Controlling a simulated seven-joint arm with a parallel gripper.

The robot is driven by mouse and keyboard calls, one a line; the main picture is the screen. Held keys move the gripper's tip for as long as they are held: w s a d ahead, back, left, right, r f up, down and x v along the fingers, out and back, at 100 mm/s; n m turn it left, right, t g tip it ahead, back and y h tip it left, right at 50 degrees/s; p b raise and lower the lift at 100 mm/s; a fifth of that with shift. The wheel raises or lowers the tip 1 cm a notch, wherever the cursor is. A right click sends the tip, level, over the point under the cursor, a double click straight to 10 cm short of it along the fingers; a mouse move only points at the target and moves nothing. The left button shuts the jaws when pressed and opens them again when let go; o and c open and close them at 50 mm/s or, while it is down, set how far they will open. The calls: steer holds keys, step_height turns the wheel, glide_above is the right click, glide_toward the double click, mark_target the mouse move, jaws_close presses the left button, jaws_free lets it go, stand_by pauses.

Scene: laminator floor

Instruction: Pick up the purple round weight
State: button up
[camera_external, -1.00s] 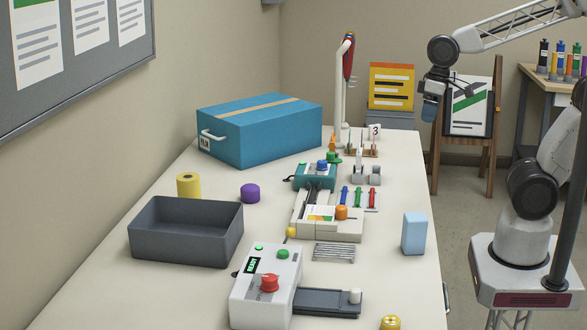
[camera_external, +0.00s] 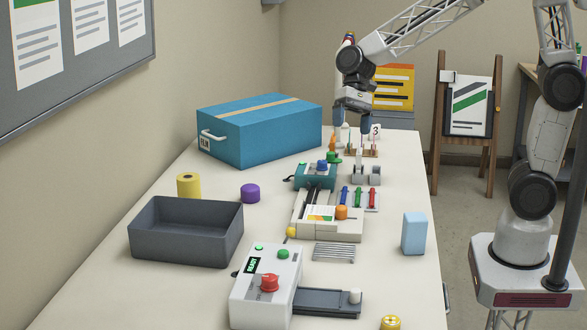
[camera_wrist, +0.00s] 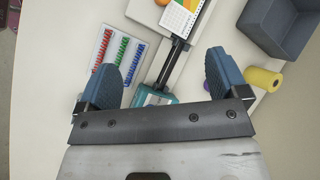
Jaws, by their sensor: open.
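The purple round weight (camera_external: 250,193) is a short cylinder standing on the white table, between the grey bin and the blue box. In the wrist view only a small purple sliver (camera_wrist: 207,86) shows beside the right finger, which hides the rest. My gripper (camera_external: 352,127) is open and empty, with its blue fingers pointing down above the far part of the table. It is behind and to the right of the weight, well apart from it. In the wrist view both fingers of my gripper (camera_wrist: 166,65) stand wide apart.
A yellow roll (camera_external: 188,185) stands left of the weight, and the grey bin (camera_external: 185,242) is in front. The blue box (camera_external: 262,140) is behind. The teal and white machine (camera_external: 325,225) stands to the right. Bare table lies between weight and machine.

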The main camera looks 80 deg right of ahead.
steer(key=w+d+f+m+y, duration=0.1)
steer(key=w+f+m+y, duration=0.2)
steer(key=w, duration=0.5)
steer(key=w+d+f+m+y, duration=0.1)
steer(key=w+d+f+m, duration=0.15)
steer(key=w+f, duration=0.4)
steer(key=m+t+y, duration=0.2)
steer(key=m+t, duration=0.2)
steer(key=m, duration=0.2)
glide_toward(251, 189)
steer(key=shift+w+d+f, duration=0.25)
steer(key=shift+w+f, duration=0.5)
steer(key=shift+f, duration=0.2)
steer(key=shift+x, duration=1.3)
steer(key=shift+s, duration=0.1)
steer(key=shift+x, duration=2.6)
